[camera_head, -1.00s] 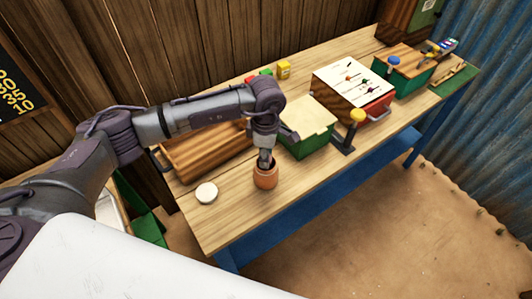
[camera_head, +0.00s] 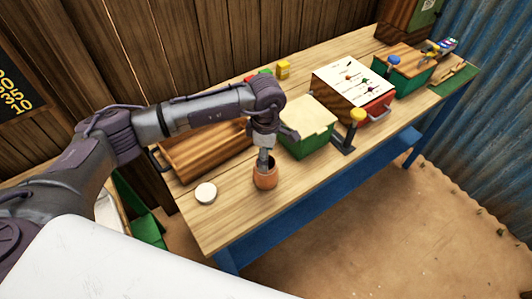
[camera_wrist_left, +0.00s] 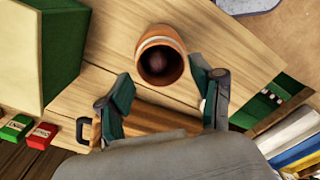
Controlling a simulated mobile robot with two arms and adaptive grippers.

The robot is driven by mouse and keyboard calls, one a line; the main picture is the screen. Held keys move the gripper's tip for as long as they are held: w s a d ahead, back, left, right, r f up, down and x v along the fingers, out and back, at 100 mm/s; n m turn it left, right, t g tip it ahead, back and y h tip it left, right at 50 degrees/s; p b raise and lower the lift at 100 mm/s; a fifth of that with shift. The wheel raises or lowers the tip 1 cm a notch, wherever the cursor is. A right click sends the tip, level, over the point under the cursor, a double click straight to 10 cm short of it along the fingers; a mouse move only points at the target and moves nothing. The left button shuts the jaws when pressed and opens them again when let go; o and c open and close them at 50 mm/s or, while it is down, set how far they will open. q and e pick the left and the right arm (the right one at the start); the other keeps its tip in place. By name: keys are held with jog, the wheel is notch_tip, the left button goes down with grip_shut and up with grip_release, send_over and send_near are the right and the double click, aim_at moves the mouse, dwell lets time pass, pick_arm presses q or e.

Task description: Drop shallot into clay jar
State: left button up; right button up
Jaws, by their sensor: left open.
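The clay jar (camera_head: 265,181) stands upright on the wooden table near its front edge. In the left wrist view the clay jar (camera_wrist_left: 178,38) shows its open mouth, and a dark reddish round thing, apparently the shallot (camera_wrist_left: 157,63), lies inside it. My left gripper (camera_head: 264,160) points down just above the jar's mouth. In the left wrist view my left gripper (camera_wrist_left: 165,90) has its fingers spread apart with nothing between them. My right gripper is in neither view.
A round white disc (camera_head: 206,193) lies left of the jar. A wooden tray (camera_head: 205,153) is behind it. A green box with a pale top (camera_head: 308,125) and a yellow-knobbed lever (camera_head: 356,117) stand to the right.

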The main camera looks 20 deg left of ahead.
pick_arm(q)
notch_tip(320, 180, up, 12)
dwell(0.5)
dwell(0.4)
